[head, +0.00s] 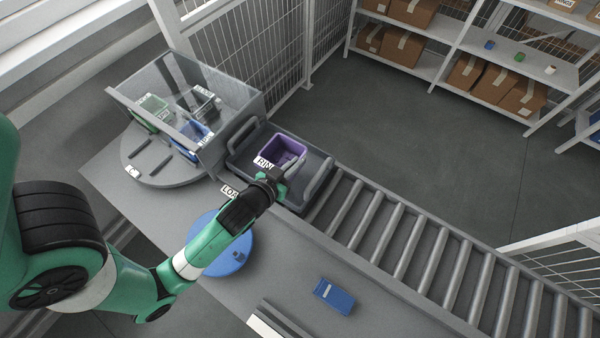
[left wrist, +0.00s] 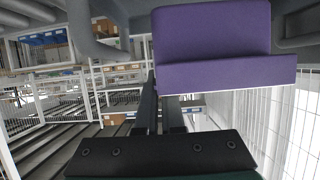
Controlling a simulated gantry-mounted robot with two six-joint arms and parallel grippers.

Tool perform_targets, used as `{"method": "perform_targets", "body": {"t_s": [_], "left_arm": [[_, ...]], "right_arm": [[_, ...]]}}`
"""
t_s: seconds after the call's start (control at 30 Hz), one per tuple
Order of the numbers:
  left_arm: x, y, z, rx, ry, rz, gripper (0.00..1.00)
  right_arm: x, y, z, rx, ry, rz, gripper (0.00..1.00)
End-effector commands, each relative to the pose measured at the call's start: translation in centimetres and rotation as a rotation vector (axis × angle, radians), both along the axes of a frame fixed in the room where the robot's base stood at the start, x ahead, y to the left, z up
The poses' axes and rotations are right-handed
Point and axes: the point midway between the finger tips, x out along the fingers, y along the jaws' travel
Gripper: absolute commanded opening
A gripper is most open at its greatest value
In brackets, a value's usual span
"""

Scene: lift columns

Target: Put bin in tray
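The purple bin (head: 297,147) is upright within the outline of the dark grey tray (head: 317,200), between its two raised handles. I cannot tell whether it rests on the tray floor or is a little above it. My left gripper (head: 272,180) is at the bin's near side, by its white label. In the left wrist view the purple bin (left wrist: 212,45) fills the top, and the two dark fingers (left wrist: 161,110) are close together with a narrow gap, reaching its edge. Whether they pinch its wall is hidden. My right gripper is not in view.
The tray sits at the end of a roller conveyor (head: 410,237). A turntable (head: 165,172) with green and blue bins stands left behind a clear guard (head: 215,90). A blue disc (head: 225,258) and a blue box (head: 334,296) lie on the near counter.

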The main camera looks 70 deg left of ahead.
Motion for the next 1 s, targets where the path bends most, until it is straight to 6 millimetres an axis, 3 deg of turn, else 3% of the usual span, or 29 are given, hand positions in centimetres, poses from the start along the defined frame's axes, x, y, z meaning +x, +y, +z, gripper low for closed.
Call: {"method": "perform_targets", "body": {"t_s": [0.1, 0.33, 0.5, 0.9, 1.0], "left_arm": [[1.3, 0.2, -1.7, 0.003, -0.002, -0.002, 0.0], [2.0, 0.4, -2.4, 0.002, -0.002, -0.002, 0.0], [2.1, 0.4, -5.3, 0.002, 0.001, -0.003, 0.0], [2.1, 0.4, -6.0, 0.003, -0.002, -0.003, 0.0], [2.1, 0.4, -5.8, 0.001, -0.001, -0.002, 0.23]], "right_arm": [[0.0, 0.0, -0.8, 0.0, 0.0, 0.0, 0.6], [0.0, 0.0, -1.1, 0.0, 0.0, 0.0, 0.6], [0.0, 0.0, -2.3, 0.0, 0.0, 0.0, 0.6], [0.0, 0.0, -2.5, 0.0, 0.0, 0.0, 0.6], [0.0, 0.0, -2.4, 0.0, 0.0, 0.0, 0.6]]}}
